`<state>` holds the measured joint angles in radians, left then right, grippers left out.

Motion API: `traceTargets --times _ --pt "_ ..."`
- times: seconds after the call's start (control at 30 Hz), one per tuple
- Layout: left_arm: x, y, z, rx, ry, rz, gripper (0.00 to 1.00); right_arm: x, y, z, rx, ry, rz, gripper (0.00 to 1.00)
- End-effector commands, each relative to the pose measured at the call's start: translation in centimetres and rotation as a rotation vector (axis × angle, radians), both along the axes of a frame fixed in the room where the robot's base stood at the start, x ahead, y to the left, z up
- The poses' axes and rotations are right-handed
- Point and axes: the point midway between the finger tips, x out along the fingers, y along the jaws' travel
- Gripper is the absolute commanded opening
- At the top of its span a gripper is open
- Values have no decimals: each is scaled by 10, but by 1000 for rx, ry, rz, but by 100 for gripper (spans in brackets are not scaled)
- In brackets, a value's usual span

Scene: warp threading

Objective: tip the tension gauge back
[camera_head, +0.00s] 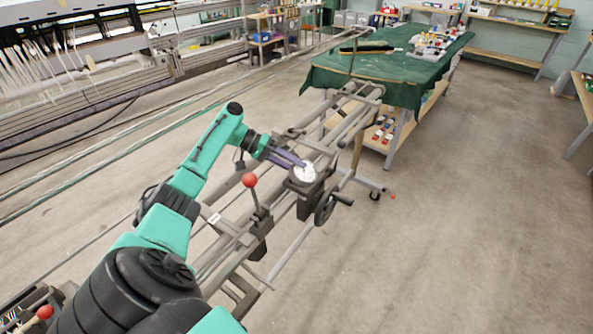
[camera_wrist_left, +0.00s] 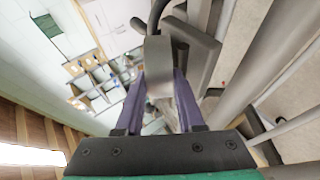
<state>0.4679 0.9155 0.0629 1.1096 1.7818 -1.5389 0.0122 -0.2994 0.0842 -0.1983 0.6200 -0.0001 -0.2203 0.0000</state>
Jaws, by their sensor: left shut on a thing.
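The tension gauge (camera_head: 304,173) has a round white dial in a dark housing. It sits on the metal rail frame near the middle of the head view, and its dial faces up. My left gripper (camera_head: 298,164), with purple fingers, reaches it from the left and is shut at its edge. In the left wrist view, the fingers (camera_wrist_left: 158,90) close on a grey, blurred part of the gauge (camera_wrist_left: 158,60). The dial face is hidden there. My right gripper is not in view.
A red-knobbed lever (camera_head: 250,181) stands on the frame left of the gauge. A handwheel (camera_head: 325,207) with a crank is just below it. A table with a green cloth (camera_head: 400,66) stands behind. Open concrete floor (camera_head: 460,220) lies to the right.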

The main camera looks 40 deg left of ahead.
Motion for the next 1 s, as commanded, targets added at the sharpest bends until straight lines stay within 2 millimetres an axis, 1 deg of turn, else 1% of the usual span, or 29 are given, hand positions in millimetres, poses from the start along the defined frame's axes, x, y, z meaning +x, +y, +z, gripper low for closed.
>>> traceTargets --times 0.03,0.07,0.23,0.4,0.43,0.5,0.8,0.87,1.0 --pt "2 3 -6 -34 -12 8 0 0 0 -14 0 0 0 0" --pt "1 4 -5 -49 -12 6 0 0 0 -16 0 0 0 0" --pt "0 4 0 -75 -14 2 0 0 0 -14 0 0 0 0" --pt "0 4 0 -74 -12 3 0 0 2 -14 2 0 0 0" --pt "0 4 0 -74 -12 3 46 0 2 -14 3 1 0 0" --pt "0 4 0 -74 -13 3 68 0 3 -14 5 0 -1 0" --pt "0 4 0 -69 -11 2 68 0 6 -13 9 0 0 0" --pt "0 4 3 -52 -9 3 68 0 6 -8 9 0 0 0" --pt "-1 0 8 61 7 0 68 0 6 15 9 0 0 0"
